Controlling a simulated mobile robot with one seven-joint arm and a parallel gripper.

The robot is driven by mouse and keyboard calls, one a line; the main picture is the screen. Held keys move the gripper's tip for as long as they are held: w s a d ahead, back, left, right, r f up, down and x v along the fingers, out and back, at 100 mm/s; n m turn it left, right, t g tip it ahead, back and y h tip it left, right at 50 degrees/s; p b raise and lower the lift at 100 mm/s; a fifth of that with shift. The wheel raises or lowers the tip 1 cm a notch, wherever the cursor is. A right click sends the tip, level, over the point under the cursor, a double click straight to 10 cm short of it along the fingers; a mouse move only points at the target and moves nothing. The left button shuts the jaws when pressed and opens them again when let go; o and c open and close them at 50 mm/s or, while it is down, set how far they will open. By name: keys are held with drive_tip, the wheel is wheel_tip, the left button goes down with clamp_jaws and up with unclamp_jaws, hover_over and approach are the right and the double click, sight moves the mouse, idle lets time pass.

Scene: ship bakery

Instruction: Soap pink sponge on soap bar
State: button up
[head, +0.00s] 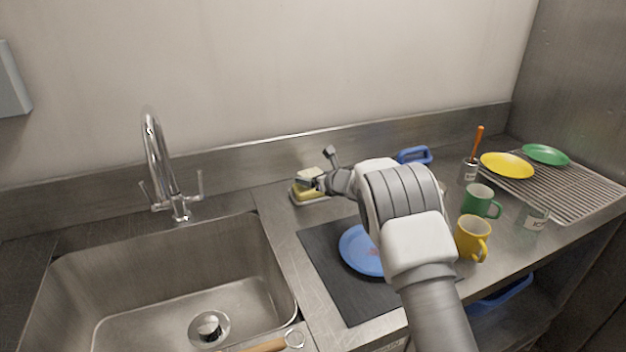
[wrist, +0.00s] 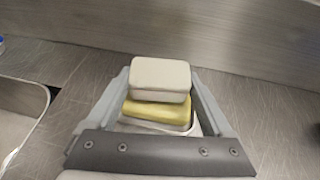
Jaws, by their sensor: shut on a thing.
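A pale cream block, which I take for the sponge though no pink shows, is at the back of the counter in the head view (head: 310,175) and between my fingers in the wrist view (wrist: 160,73). My gripper (head: 322,183) is shut on it. A yellow block (wrist: 157,109), seemingly the soap bar, lies directly beneath it, and also shows in the head view (head: 305,193). The two look touching or nearly so. A light dish (wrist: 195,130) is under the yellow block, partly hidden by my gripper.
A steel sink (head: 180,290) with a tap (head: 160,165) is at left. A blue plate (head: 358,250) lies on a dark mat (head: 325,262), partly behind my arm. Green (head: 480,198) and yellow (head: 472,235) mugs stand at right, before a rack (head: 565,190) with plates.

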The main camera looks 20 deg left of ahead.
sight(313, 175)
drive_tip(key=shift+r+p, duration=1.15)
drive_tip(key=shift+r, duration=1.55)
